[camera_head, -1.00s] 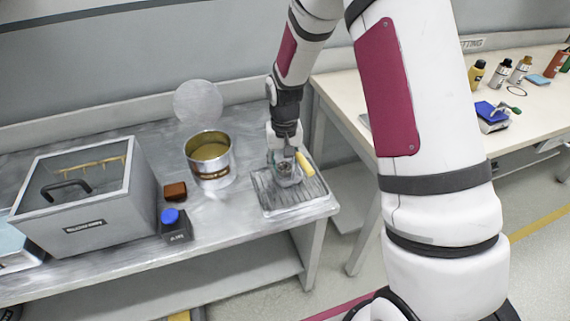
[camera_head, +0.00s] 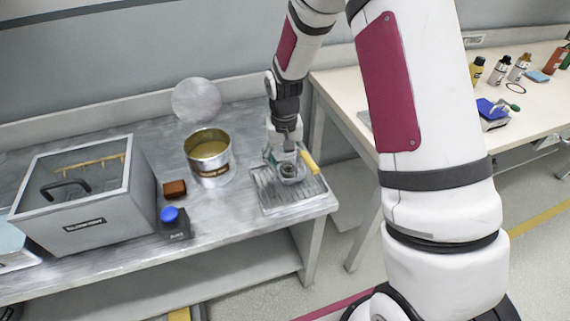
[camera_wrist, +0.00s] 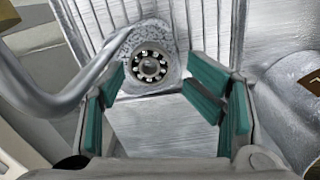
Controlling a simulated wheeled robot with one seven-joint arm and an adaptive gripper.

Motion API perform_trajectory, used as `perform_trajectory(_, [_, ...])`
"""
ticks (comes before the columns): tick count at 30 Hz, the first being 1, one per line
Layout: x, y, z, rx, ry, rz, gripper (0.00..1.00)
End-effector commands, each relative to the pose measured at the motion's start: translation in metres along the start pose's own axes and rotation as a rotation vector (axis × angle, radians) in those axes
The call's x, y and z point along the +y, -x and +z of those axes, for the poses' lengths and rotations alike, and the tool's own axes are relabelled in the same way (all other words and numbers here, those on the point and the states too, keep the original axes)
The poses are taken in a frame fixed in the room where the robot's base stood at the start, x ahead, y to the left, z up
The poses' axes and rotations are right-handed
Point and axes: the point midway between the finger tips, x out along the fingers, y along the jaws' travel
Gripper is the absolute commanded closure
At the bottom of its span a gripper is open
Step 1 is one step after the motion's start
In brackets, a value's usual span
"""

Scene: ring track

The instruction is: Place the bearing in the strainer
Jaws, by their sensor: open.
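The bearing (camera_wrist: 150,67), a dark ring with bright balls, lies flat on the grey speckled mesh of the strainer (camera_wrist: 160,38) in the wrist view. My gripper (camera_head: 283,153) is above the strainer. In the wrist view, its teal-padded fingers (camera_wrist: 158,80) are spread apart with nothing between them, and the bearing shows just beyond the fingertips. The strainer's lower side is hidden by my gripper.
A metal can (camera_head: 209,165) with yellowish liquid stands left of the tray. The bench's right edge is close to the tray.

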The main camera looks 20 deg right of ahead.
Motion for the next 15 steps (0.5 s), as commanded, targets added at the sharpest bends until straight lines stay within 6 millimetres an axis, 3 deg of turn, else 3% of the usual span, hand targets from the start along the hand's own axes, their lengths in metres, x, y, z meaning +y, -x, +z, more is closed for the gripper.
perform_trajectory(9, [0.000,0.070,-0.001,0.006,0.001,-0.001,0.43])
perform_trajectory(15, [0.000,0.100,0.000,0.003,0.000,-0.001,0.43])
